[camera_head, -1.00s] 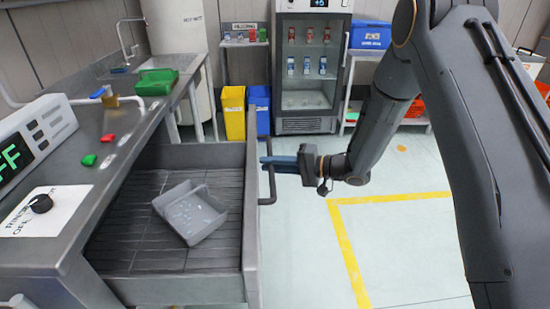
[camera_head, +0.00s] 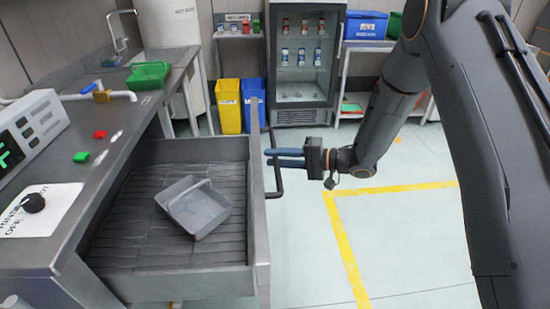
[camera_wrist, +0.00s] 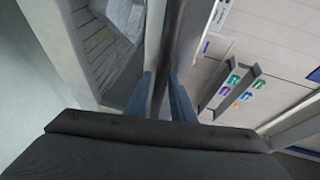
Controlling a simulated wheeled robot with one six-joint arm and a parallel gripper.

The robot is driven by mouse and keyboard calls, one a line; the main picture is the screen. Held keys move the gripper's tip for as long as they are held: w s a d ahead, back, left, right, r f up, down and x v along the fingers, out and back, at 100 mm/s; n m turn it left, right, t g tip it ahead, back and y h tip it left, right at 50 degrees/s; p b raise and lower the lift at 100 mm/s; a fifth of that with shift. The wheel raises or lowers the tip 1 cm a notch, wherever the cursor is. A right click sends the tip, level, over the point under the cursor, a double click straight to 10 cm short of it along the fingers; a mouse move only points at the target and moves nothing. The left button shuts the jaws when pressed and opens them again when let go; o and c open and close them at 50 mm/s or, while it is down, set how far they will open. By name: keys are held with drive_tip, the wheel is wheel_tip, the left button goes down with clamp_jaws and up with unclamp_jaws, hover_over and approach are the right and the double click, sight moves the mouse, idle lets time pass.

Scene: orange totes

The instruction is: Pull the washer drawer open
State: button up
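The washer drawer (camera_head: 190,285) is pulled well out from under the steel counter. A grey bin with a handle (camera_head: 197,207) sits tilted inside it. The drawer's dark bar handle (camera_head: 275,180) is on its front face. My gripper (camera_head: 284,157) reaches it from the right, with its blue fingers across the bar. In the wrist view, the handle bar (camera_wrist: 166,50) runs between the two fingers of my gripper (camera_wrist: 161,98), which close on it from both sides. The drawer interior (camera_wrist: 95,45) shows to the left of the bar there.
The counter (camera_head: 90,175) carries a green tray (camera_head: 148,75), a control panel (camera_head: 30,130) and a dial (camera_head: 34,202). Yellow (camera_head: 228,106) and blue (camera_head: 253,103) bins and a glass-door fridge (camera_head: 303,60) stand behind. Floor to the right is clear, with yellow tape (camera_head: 345,250).

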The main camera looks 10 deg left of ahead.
drive_tip(key=shift+d, duration=0.1)
drive_tip(key=d+r+b, duration=0.1)
drive_tip(key=d, duration=0.6)
drive_tip(key=shift+s+d+r, duration=0.2)
drive_tip(key=shift+s, duration=0.25)
